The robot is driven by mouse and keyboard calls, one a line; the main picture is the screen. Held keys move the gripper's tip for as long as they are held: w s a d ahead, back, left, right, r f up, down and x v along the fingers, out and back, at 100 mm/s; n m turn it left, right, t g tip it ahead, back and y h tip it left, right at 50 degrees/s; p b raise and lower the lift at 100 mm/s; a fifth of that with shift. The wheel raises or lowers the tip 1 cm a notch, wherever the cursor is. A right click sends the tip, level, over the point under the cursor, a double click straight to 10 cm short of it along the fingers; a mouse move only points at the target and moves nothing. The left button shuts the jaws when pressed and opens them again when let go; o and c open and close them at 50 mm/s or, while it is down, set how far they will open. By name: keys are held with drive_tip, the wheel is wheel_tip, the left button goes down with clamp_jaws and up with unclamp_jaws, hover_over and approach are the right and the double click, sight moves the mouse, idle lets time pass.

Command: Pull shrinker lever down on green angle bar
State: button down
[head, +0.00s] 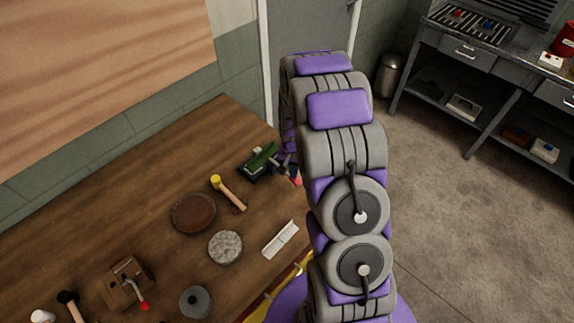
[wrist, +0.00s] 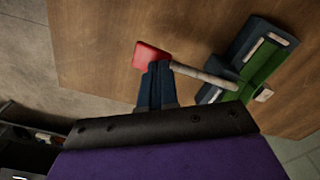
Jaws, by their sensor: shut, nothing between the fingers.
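My arm partly hides the gripper in the head view.
On the wooden table (head: 110,210) lie a yellow-headed mallet (head: 229,192), a brown round dish (head: 193,212), a grey round pad (head: 225,247), a white angle piece (head: 281,239) and a brown device (head: 128,282) with a red-tipped lever. Open floor (head: 450,220) lies to the right.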

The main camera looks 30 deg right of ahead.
wheel_tip(320, 180, up, 10)
drive_tip(key=p, duration=0.2)
drive_tip(key=shift+f, duration=0.15)
idle(0.7)
drive_tip(key=shift+a, duration=0.1)
idle(0.5)
